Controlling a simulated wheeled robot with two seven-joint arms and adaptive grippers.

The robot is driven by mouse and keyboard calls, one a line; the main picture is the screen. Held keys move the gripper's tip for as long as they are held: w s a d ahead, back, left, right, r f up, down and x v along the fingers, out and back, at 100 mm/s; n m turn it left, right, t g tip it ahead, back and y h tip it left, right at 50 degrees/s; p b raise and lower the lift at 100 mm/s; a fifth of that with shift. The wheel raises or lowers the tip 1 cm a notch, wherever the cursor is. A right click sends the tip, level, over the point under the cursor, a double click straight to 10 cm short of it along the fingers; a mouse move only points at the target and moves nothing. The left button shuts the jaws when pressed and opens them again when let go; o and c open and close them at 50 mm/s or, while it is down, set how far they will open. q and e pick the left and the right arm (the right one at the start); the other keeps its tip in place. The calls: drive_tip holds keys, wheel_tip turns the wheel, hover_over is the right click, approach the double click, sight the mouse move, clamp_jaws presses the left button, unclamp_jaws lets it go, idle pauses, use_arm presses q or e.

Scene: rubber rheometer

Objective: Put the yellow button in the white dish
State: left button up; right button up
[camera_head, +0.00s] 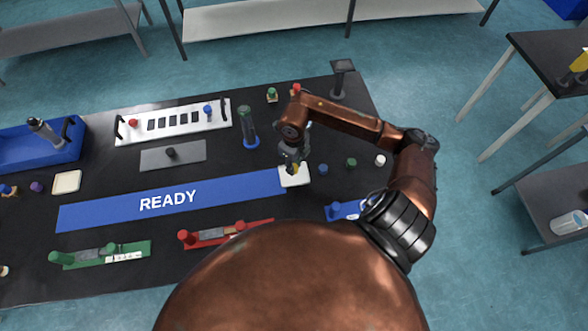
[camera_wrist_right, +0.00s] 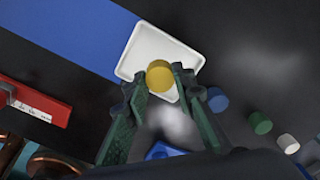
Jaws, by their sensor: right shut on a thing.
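The yellow button (camera_wrist_right: 160,76) is a round yellow disc between the fingertips of my right gripper (camera_wrist_right: 158,82), which is shut on it. In the head view the right gripper (camera_head: 293,165) points down over the white dish, with a bit of yellow at its tips. The white dish (camera_wrist_right: 143,46) is a shallow square tray with a raised rim. It lies directly below the button in the wrist view, and in the head view (camera_head: 297,181) it sits at the right end of the blue READY strip. The gap between button and dish is hard to judge. My left gripper is not in view.
A blue button (camera_head: 323,169), a green one (camera_head: 351,162) and a white one (camera_head: 380,160) stand right of the dish. A red holder (camera_head: 215,235) lies to the front left.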

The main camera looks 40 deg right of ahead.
drive_tip(key=shift+f, duration=1.5)
drive_tip(key=shift+f, duration=0.1)
drive_tip(key=o, duration=1)
wheel_tip(320, 180, up, 12)
